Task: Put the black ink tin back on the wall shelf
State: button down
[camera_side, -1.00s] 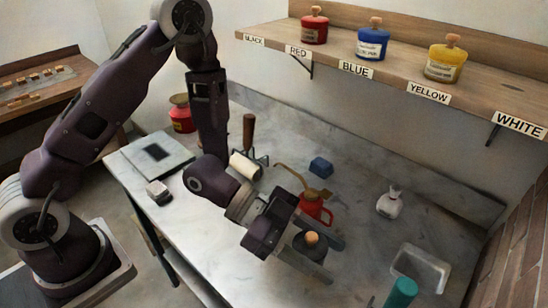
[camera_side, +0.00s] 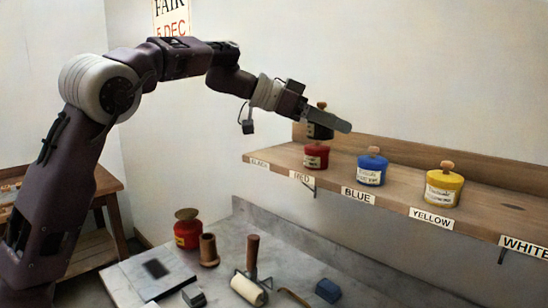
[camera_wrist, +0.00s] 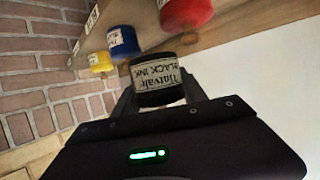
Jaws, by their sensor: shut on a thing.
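The black ink tin (camera_side: 319,131) is between the fingers of my gripper (camera_side: 328,119), in the air just above the red tin in the side view. One finger hides part of it, and its cork knob shows above. In the wrist view the tin (camera_wrist: 158,82) shows its "BLACK INK" label upside down between the two fingers (camera_wrist: 160,92). The wall shelf (camera_side: 400,195) runs below and to the right. Its BLACK label (camera_side: 259,164) is at the left end, with no tin standing behind it. How high the tin is over the board I cannot tell.
A red tin (camera_side: 316,156), a blue tin (camera_side: 372,170) and a yellow tin (camera_side: 443,188) stand on the shelf. The red tin is close to the held tin. Below, the table holds a roller (camera_side: 249,288), a red can (camera_side: 187,232) and a wooden spool (camera_side: 208,250).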

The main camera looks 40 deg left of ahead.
aim_at(281, 154)
jog(key=w+a+r+n+t+y, duration=0.1)
jog(key=w+a+r+n+y, duration=0.1)
jog(key=a, duration=0.6)
jog(key=w+a+r+n+t+y, duration=0.1)
jog(key=a+r+n+t+y, duration=0.15)
jog(key=a, duration=0.55)
jog(key=shift+n+g+y, duration=0.25)
jog(key=shift+n+y, duration=0.5)
jog(key=shift+y, duration=0.1)
jog(key=f, duration=0.4)
jog(key=a+f, duration=0.1)
jog(key=f, duration=0.3)
jog(key=w+a+f, duration=0.1)
jog(key=f, duration=0.3)
jog(key=shift+d+f, duration=0.1)
jog(key=shift+f, duration=0.1)
jog(key=c, duration=0.6)
grip_release()
jog(key=shift+f, duration=0.1)
jog(key=shift+c, duration=0.2)
